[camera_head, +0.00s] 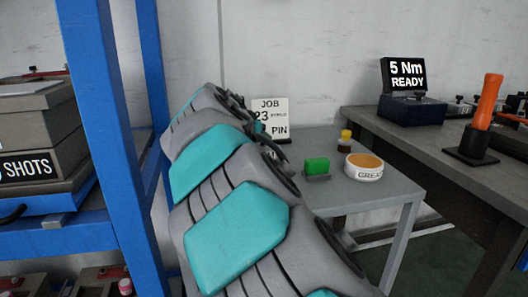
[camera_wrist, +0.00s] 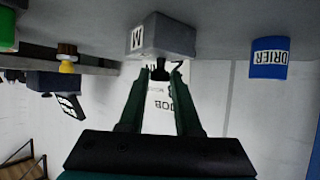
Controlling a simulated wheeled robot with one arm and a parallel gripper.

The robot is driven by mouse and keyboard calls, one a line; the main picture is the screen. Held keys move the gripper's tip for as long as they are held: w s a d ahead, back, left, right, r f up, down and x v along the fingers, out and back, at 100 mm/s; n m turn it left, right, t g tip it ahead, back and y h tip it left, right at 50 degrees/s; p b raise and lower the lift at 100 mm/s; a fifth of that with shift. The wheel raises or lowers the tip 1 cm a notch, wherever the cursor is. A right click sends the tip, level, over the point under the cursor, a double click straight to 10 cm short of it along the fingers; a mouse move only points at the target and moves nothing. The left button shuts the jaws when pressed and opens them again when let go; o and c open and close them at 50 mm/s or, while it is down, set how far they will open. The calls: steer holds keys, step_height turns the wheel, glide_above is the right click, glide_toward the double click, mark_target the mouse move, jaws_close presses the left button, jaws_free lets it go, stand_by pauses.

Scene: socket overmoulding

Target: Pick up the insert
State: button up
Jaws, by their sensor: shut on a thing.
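In the wrist view, which shows the table upside down, the two green fingers of my gripper (camera_wrist: 160,78) converge on a small dark piece (camera_wrist: 160,70), which I take to be the insert. The gripper is shut on it. The piece is small and dark, so its shape is hard to make out. It appears right beside a grey block (camera_wrist: 168,38) with a white one-letter label; I cannot tell whether they touch. In the head view my arm hides most of the gripper and the insert.
On the grey table (camera_head: 385,190) stand a green block on a dark base (camera_head: 316,167), a small yellow-capped bottle (camera_head: 345,142), a grease tin (camera_head: 364,167) and a JOB sign (camera_head: 269,117). A blue drier container (camera_wrist: 269,58) shows in the wrist view. A blue rack post (camera_head: 105,130) stands left.

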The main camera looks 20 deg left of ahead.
jaws_close()
stand_by(0.8)
